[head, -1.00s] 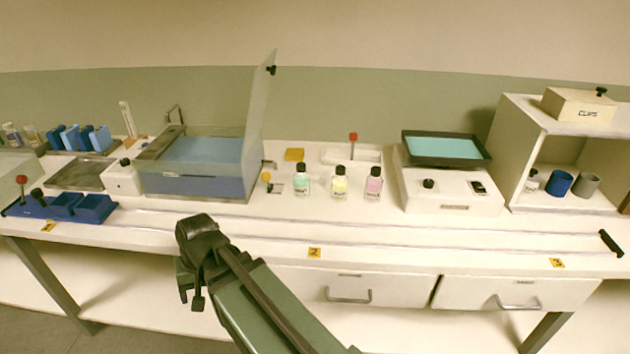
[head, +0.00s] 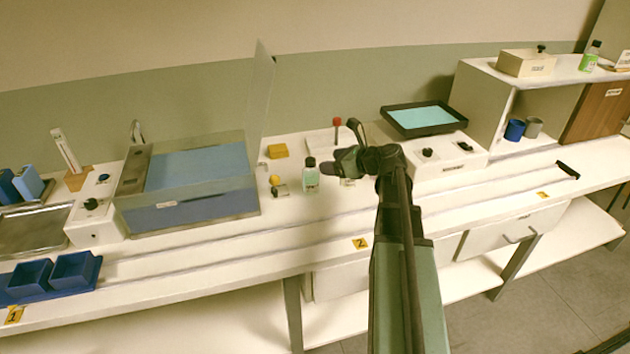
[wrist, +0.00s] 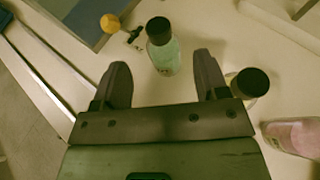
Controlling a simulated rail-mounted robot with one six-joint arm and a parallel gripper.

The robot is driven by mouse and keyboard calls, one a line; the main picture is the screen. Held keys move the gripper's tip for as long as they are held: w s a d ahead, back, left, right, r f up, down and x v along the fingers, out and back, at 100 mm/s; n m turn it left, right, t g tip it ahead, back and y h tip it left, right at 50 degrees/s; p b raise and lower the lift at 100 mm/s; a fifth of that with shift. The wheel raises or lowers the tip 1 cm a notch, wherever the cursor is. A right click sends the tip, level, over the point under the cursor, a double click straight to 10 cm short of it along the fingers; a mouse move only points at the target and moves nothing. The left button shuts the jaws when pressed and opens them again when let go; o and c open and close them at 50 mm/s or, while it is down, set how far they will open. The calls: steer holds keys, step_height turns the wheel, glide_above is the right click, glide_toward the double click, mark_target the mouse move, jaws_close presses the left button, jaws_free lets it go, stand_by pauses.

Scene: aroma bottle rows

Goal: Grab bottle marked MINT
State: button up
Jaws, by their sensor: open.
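A pale green bottle with a black cap (head: 311,178) stands upright on the bench; its label is too small to read. In the wrist view this bottle (wrist: 164,56) stands just ahead of my open gripper (wrist: 160,62), roughly centred between the fingertips, with nothing held. A yellow bottle with a black cap (wrist: 247,84) stands close by the right finger, partly hidden by it. A pink bottle (wrist: 292,136) lies further right in that view. In the head view my gripper (head: 345,160) is right of the green bottle and hides most of the other bottles.
A glass-lidded box with a blue inside (head: 198,165) stands to the left, its lid raised. A black tray with a turquoise surface (head: 424,118) sits to the right. Another green bottle (head: 590,57) stands atop the shelf unit at far right.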

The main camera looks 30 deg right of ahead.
mark_target(311, 163)
steer(key=b+x, duration=0.2)
steer(key=x, duration=0.6)
steer(key=shift+w+a+f+b, duration=0.1)
steer(key=shift+w+f+b, duration=0.05)
steer(key=shift+b, duration=0.15)
jaws_close()
